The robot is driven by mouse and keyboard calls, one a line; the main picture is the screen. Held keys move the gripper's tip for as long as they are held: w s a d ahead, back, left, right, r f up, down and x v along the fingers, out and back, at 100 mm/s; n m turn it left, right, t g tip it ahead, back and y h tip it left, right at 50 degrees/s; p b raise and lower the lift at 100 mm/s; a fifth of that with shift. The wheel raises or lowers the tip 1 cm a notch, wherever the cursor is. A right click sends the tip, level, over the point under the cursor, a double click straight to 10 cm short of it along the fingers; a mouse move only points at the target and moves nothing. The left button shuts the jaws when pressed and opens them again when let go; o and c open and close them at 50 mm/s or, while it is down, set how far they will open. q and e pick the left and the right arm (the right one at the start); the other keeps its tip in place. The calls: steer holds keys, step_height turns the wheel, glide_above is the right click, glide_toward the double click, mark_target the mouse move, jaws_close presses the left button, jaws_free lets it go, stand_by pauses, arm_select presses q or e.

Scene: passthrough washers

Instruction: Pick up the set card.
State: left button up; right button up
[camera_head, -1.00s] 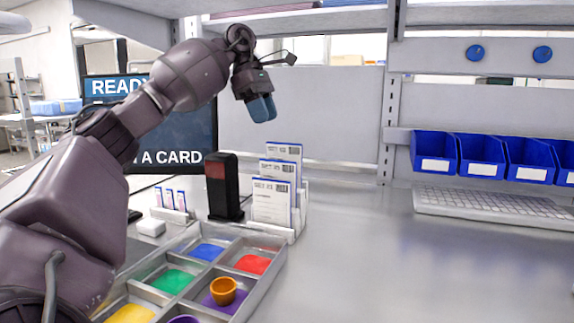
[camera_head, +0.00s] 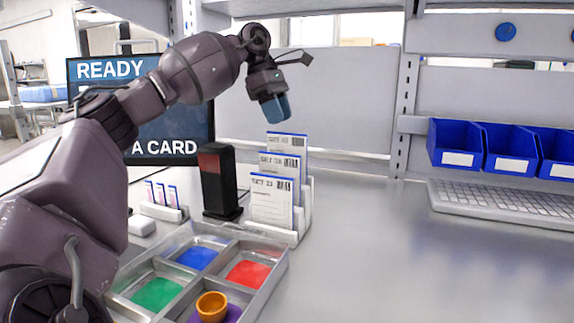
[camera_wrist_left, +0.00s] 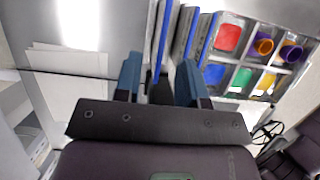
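Three set cards, white with blue edges, stand upright one behind another in a white holder (camera_head: 303,212): the front card (camera_head: 271,205), the middle card (camera_head: 279,163) and the back card (camera_head: 287,141). Each has a printed "SET" label and a barcode; the numbers are hard to read. My left gripper (camera_head: 275,108) points downward with blue fingertips, above the back card and apart from it. In the left wrist view my left gripper (camera_wrist_left: 161,80) has its fingers spread, with nothing held between them. The cards show there edge-on as blue-white strips (camera_wrist_left: 162,38) beyond the fingers. My right gripper is not in view.
A black device with a red panel (camera_head: 217,180) stands left of the holder. A compartment tray (camera_head: 278,275) with coloured sections and an orange cup (camera_head: 211,306) is in front. A monitor (camera_head: 190,125) is behind the arm. Blue bins (camera_head: 458,143) and a keyboard (camera_head: 500,202) are right; the counter between is clear.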

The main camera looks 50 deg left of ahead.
mark_target(286, 140)
arm_select(q)
steer(key=shift+x, duration=3.25)
steer(key=shift+s+a+f, duration=0.1)
steer(key=shift+s, duration=0.05)
steer(key=shift+c, duration=0.4)
jaws_close()
